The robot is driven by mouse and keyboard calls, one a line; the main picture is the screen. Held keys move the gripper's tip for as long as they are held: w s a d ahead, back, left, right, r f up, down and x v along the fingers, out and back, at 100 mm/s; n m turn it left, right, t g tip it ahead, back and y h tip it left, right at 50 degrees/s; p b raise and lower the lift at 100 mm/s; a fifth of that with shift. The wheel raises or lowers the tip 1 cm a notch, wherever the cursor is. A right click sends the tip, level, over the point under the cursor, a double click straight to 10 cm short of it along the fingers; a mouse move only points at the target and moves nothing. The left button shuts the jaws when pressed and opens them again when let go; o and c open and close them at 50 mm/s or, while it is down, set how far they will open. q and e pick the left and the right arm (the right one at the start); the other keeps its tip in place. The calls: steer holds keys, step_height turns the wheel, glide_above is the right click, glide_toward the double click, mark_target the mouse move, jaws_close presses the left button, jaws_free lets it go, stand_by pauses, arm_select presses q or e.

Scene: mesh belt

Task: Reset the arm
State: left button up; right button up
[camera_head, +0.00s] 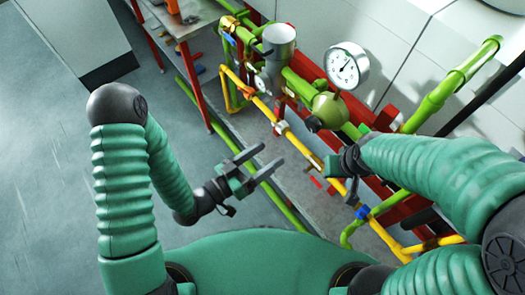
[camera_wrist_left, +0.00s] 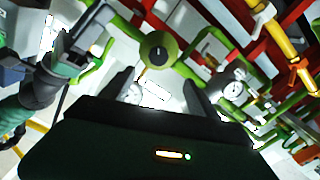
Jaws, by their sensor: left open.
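My left arm comes in from the left in the head view, with green ribbed sleeves and a black elbow. My left gripper (camera_head: 255,163) is open and empty, with its two dark fingers apart beside the pipework. In the left wrist view its fingers (camera_wrist_left: 160,95) stand apart with nothing held between them. My right arm comes in from the right in the head view. My right gripper (camera_head: 335,170) is near the yellow pipe, and its fingers are too unclear to judge. The right arm also shows at the left of the left wrist view.
A pressure gauge (camera_head: 345,68), a green valve body (camera_head: 328,110), a grey cylinder (camera_head: 279,45) and a yellow pipe (camera_head: 300,148) stand ahead on a red frame. A red-legged table (camera_head: 190,20) stands at the back. The grey floor (camera_head: 50,150) at left is clear.

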arm_select(q)
steer(key=shift+s+a, duration=0.3)
steer(key=shift+s, duration=0.05)
steer(key=w+a+f+g+y, duration=0.3)
steer(key=w+a+f+y, duration=0.3)
steer(key=a+y, duration=0.35)
steer(key=s+a+r+n+g+y, duration=0.2)
steer(key=s+a+y, duration=0.15)
steer(key=a, duration=0.55)
steer(key=s+a+r+n+g+y, duration=0.1)
steer(key=s+r+n+g, duration=0.2)
steer(key=s, duration=0.3)
steer(key=shift+s+r+n, duration=0.25)
steer(key=shift+r+n, duration=0.05)
steer(key=shift+r, duration=0.25)
